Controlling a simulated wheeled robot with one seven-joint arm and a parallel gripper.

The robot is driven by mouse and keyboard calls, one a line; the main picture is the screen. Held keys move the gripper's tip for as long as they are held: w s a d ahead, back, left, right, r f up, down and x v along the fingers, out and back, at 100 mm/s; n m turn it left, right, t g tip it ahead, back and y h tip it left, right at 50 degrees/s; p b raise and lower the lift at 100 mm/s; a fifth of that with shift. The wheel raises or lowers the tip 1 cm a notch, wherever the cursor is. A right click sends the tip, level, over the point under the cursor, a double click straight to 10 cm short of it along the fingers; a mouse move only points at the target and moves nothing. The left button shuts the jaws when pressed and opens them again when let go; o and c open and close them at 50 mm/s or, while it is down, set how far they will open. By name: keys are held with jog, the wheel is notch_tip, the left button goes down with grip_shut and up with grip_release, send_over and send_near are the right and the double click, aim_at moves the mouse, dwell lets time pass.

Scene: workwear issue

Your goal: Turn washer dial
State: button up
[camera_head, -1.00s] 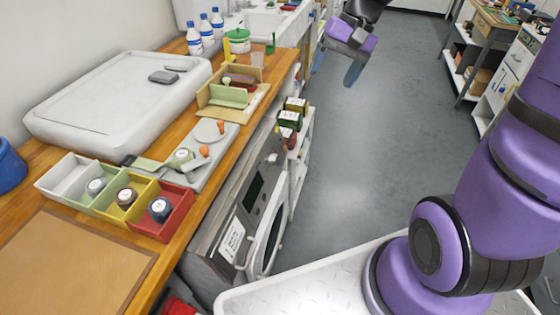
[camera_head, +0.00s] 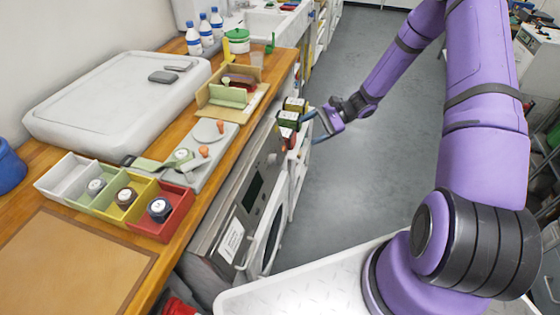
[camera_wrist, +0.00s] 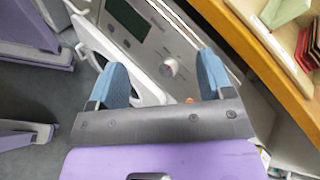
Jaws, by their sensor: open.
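The washer (camera_head: 222,215) stands under the wooden counter, its front facing the aisle. The pale round dial (camera_head: 271,158) sits at the panel's far end. In the wrist view the dial (camera_wrist: 170,68) shows between my two blue fingertips, with the washer's display (camera_wrist: 130,18) beyond to the upper left. My gripper (camera_head: 313,126) is open and empty, in the aisle to the right of the dial in the head view. I see no contact between fingers and dial.
The counter (camera_head: 205,180) edge runs above the washer. Small dark boxes (camera_head: 289,119) stand on a shelf beside it, close to my gripper in the head view. Colored bins (camera_head: 176,228) sit on the counter. The aisle floor (camera_head: 345,175) is clear.

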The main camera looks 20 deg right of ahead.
aim_at(278, 160)
notch_tip(278, 160, down, 18)
jog(key=w+m+t+y, duration=0.1)
jog(key=m+t+y, duration=0.1)
jog(key=m+t, duration=0.65)
jog(key=shift+m+g, duration=0.25)
jog(key=shift+m, duration=0.2)
jog(key=x, duration=1)
jog(key=shift+w+d, duration=0.1)
jog(key=shift+w, duration=0.15)
jog(key=c, duration=0.9)
